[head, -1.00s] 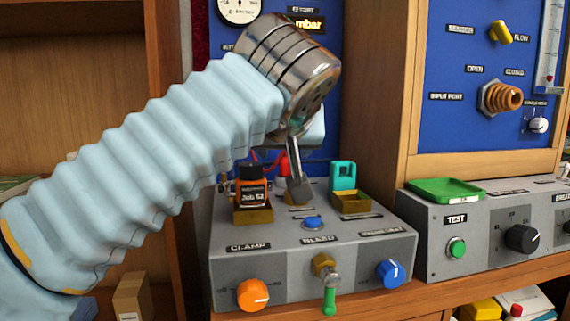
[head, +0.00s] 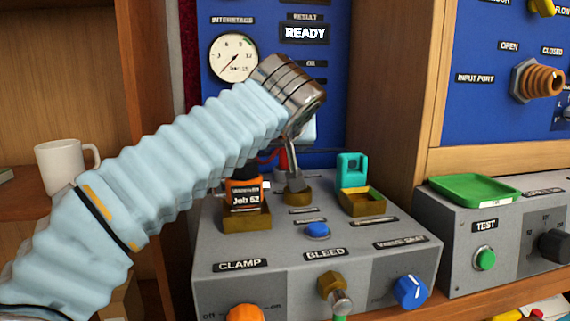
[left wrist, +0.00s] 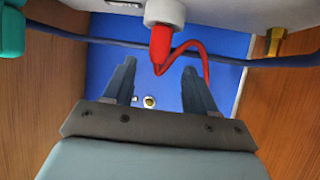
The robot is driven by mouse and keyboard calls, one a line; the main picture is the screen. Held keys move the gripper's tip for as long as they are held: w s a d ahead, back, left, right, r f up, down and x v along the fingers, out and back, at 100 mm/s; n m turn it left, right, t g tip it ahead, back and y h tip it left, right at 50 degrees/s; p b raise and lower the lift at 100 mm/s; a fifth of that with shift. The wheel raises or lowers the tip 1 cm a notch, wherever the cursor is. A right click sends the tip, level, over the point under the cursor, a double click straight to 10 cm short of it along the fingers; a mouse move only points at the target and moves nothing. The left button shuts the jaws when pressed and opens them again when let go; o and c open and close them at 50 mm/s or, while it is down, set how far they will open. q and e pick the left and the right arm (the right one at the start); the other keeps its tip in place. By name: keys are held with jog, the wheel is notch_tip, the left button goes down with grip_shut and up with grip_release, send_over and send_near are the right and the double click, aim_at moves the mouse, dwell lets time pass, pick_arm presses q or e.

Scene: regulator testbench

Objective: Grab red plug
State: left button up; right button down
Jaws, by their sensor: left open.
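The red plug (left wrist: 160,45) shows in the left wrist view, with its coiled red cord, seated at a white round socket or collar (left wrist: 165,12). My left gripper (left wrist: 156,80) is open, its two fingers spread with the plug's near end beyond and between their tips; I see no contact. My right gripper is not in view.
The grey console (head: 215,262) carries an orange part labelled Job 52 (head: 246,192), a teal part (head: 350,168), a blue button (head: 317,230) and front knobs. A green tray (head: 474,188) stands right. A blue hose (left wrist: 110,41) crosses the wrist view. A white mug (head: 62,166) stands left.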

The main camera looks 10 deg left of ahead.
aim_at(285, 150)
pick_arm(q)
jog(key=x, duration=0.5)
jog(key=shift+s+d+f+p, duration=0.2)
jog(key=shift+f+p, duration=0.1)
jog(key=shift+f, duration=0.05)
grip_shut()
